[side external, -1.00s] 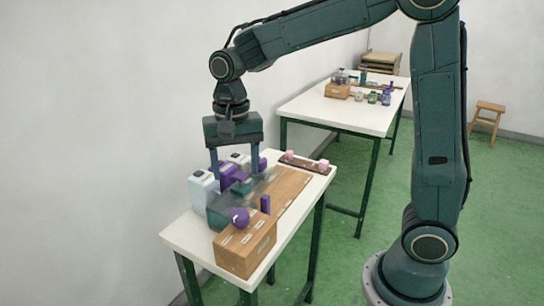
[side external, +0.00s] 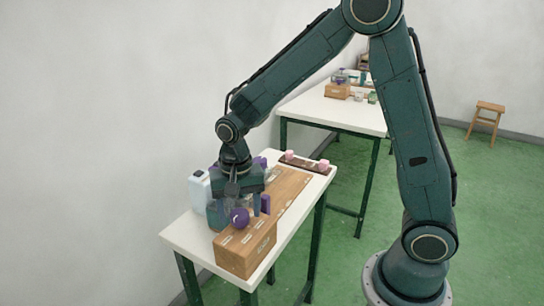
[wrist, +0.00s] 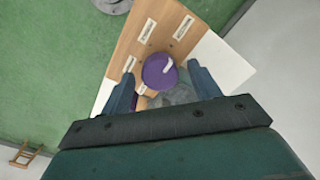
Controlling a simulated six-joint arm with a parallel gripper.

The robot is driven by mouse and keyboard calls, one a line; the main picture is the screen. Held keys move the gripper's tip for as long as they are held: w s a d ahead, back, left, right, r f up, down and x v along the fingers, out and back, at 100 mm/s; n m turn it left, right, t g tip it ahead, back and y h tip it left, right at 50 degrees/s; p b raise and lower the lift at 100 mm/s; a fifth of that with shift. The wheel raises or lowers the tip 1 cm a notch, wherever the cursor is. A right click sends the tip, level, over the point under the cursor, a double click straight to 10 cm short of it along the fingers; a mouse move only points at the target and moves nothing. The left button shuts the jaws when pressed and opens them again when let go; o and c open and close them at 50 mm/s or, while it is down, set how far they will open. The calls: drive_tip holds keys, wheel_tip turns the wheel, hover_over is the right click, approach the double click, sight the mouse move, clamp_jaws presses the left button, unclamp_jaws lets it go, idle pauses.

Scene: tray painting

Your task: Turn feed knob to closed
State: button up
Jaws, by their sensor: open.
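The feed knob looks to be the round purple knob (side external: 239,216) on the near end of the wooden block (side external: 245,254). In the wrist view the purple knob (wrist: 159,72) shows a white pointer mark toward its upper right. My gripper (side external: 242,212) is open, pointing down at the knob. In the wrist view its two fingers (wrist: 160,76) stand on either side of the knob, with a gap on each side. White labels on the wooden top (wrist: 147,38) lie around the knob, but their words are too small to read.
A purple upright tab (side external: 265,204) stands on the wood close to my gripper. A pale blue box (side external: 198,190) is on its left. A dark rack with pink pieces (side external: 305,162) lies at the table's far end. Another white table (side external: 335,110) stands behind.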

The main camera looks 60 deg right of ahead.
drive_tip(key=shift+f, duration=0.1)
drive_tip(key=c, duration=1)
